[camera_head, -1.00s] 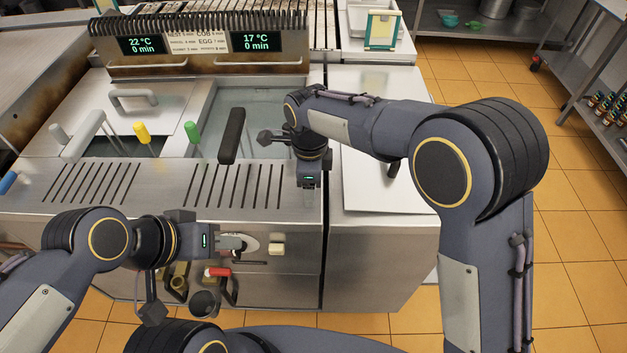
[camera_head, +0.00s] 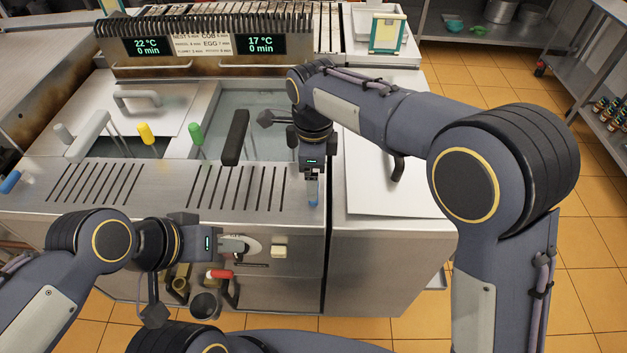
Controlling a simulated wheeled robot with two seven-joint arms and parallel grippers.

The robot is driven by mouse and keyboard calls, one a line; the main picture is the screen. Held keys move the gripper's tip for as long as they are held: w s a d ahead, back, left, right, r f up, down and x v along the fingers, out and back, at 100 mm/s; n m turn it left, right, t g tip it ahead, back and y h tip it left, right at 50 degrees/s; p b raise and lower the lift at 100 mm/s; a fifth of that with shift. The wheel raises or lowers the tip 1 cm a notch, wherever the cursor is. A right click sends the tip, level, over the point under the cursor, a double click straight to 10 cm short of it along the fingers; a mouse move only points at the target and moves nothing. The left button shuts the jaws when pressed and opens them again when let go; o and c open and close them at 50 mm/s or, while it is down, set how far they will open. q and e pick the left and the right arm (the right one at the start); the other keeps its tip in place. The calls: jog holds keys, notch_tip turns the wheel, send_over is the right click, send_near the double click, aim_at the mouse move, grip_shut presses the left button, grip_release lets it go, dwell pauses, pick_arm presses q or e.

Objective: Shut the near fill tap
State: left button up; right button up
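A small blue handle (camera_head: 314,190), which looks like a fill tap's lever, shows at the right end of the cooker's front ledge. My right gripper (camera_head: 312,176) points down right over it. Its fingertips are at the handle's upper end, too small to tell whether they grip it. A second blue handle (camera_head: 10,182) is at the ledge's far left, with no gripper near it. My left gripper (camera_head: 228,245) is at the front panel beside a pale round dial (camera_head: 244,245). Its fingers are hard to make out against the dial.
A red-handled valve (camera_head: 219,274) sits below my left gripper. A flat steel counter (camera_head: 385,190) lies right of the cooker, under my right arm.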

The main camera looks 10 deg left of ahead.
jog(key=shift+r, duration=1.35)
jog(key=s+d+r+n+t+y, duration=0.1)
jog(key=s+d+r+n+y, duration=0.15)
jog(key=d, duration=0.75)
jog(key=s+d+r+n+y, duration=0.1)
jog(key=s+d+r+n, duration=0.25)
jog(key=d, duration=0.75)
jog(key=s+d+f+n+t, duration=0.2)
jog(key=s+d+n, duration=0.2)
jog(key=s, duration=0.4)
jog(key=s+d+f+n+t, duration=0.2)
jog(key=s+d+f+n, duration=0.1)
jog(key=s, duration=0.4)
jog(key=shift+s+d+f+n+t, duration=0.2)
jog(key=shift+s+d+n+t, duration=0.2)
jog(key=shift+d+n, duration=0.55)
